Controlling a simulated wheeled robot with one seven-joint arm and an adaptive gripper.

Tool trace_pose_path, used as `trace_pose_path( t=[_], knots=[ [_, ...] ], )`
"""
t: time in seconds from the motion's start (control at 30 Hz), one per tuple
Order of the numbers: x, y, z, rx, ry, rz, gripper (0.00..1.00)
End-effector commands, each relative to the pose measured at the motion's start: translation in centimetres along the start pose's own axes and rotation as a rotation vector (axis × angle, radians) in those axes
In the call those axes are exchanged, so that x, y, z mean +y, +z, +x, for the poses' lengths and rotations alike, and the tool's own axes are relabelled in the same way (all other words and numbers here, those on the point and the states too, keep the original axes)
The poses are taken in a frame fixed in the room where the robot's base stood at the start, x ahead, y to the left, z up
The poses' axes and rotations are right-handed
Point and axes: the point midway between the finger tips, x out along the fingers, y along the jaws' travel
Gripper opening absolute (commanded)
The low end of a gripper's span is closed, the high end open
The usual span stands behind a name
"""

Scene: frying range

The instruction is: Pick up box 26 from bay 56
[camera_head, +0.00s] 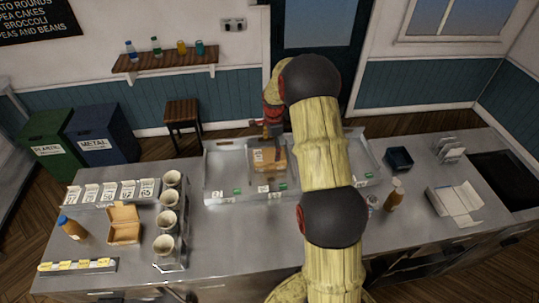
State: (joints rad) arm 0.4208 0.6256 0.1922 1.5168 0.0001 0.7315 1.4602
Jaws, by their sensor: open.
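A brown cardboard box (271,160) with a white label sits in the middle bay of a long metal tray (222,168) on the counter. Its number is too small to read for certain. My gripper (271,135) is above the far side of the box, pointing down, with its jaws open. My arm hides the tray just right of the box. I cannot tell whether the fingers touch the box. The small bay tags along the tray's front, one of them a green-marked tag (237,191), are too small to read.
Paper cups (167,220) in a rack, an open carton (124,224) and a sauce bottle (72,228) stand at left. At right are another bottle (395,195), a dark container (399,158) and a white carton (455,203). The counter in front of the tray is clear.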

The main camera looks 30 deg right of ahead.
Motion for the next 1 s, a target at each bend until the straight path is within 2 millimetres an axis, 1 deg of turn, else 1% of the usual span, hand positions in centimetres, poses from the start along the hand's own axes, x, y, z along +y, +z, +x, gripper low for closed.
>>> trace_pose_path(
  t=[0.1,0.2,0.5,0.67,0.87,1.0],
  knots=[
    [-0.5,-1.3,1.2,0.000,0.018,0.080,0.91],
    [-0.6,-1.9,2.2,0.000,0.026,0.121,0.91],
    [-0.6,-2.3,5.1,0.000,0.032,0.142,0.91],
    [-0.8,-2.6,6.2,0.000,0.032,0.141,0.91],
    [-1.1,-3.4,8.5,0.000,0.033,0.141,0.91],
    [-1.1,-3.4,10.1,0.000,0.032,0.140,0.91]
  ],
)
